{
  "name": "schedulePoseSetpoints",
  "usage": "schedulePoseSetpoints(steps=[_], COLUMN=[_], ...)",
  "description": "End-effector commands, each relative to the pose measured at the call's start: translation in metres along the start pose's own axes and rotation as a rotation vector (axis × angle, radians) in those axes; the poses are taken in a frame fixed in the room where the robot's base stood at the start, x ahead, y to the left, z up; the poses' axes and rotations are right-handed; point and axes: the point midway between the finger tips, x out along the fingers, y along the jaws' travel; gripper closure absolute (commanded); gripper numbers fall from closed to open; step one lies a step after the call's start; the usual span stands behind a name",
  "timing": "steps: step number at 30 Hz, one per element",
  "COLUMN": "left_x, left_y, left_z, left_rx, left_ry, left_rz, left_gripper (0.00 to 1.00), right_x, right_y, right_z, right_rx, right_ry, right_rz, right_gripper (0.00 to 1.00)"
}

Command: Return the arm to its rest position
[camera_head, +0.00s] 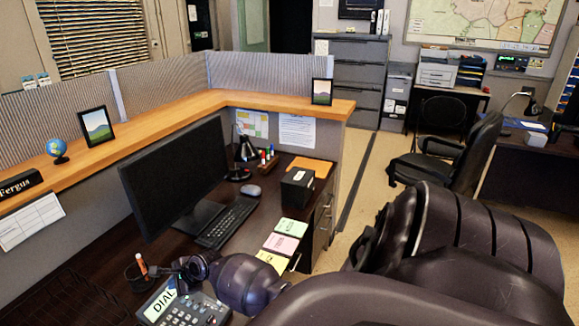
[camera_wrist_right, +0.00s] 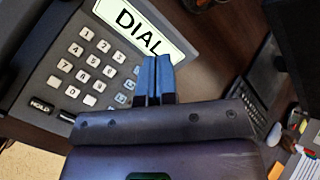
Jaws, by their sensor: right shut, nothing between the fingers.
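My right gripper (camera_head: 184,268) reaches in from the right over the front of the desk, at the desk phone. In the right wrist view its two blue fingers (camera_wrist_right: 154,62) are together with nothing between them. The phone (camera_head: 205,314) has a grey body, a keypad and a white display reading DIAL. In the right wrist view the phone (camera_wrist_right: 62,70) lies beyond the fingertips, which overlap the edge of its keypad and display. I cannot tell whether they touch it. My dark right arm fills the lower right of the head view. My left gripper is not in view.
A monitor (camera_head: 175,175), keyboard (camera_head: 226,222), pen cup (camera_head: 140,278) and coloured notes (camera_head: 281,243) are near the gripper on the dark desk. A wooden ledge (camera_head: 160,118) rises behind. An office chair (camera_head: 450,165) stands at the right. Some floor (camera_head: 385,150) is clear.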

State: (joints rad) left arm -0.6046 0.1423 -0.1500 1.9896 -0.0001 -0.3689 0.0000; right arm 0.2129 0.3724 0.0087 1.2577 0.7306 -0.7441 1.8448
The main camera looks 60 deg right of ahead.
Motion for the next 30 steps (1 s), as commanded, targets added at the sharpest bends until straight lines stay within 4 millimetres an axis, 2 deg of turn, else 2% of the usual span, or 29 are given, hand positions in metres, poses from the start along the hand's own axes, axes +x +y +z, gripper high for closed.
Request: schedulePoseSetpoints(steps=[11, 16, 20, 26, 30], left_x=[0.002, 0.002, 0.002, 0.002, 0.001], left_y=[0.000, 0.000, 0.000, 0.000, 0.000], left_z=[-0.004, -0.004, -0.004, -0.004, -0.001], left_rx=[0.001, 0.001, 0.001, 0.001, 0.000], left_ry=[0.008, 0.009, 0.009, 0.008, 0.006], left_rz=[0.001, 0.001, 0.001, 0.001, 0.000], left_gripper=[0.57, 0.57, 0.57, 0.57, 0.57], right_x=[0.000, 0.000, -0.002, -0.015, -0.026], right_y=[0.000, -0.001, -0.009, -0.036, -0.036], right_z=[0.000, 0.000, 0.002, 0.032, 0.052], right_rx=[-0.004, -0.114, -0.349, -0.837, -1.182], right_ry=[0.000, -0.001, 0.013, 0.054, 0.108], right_rz=[0.000, -0.007, -0.048, -0.174, -0.255], right_gripper=[1.00, 1.00, 1.00, 1.00, 1.00])
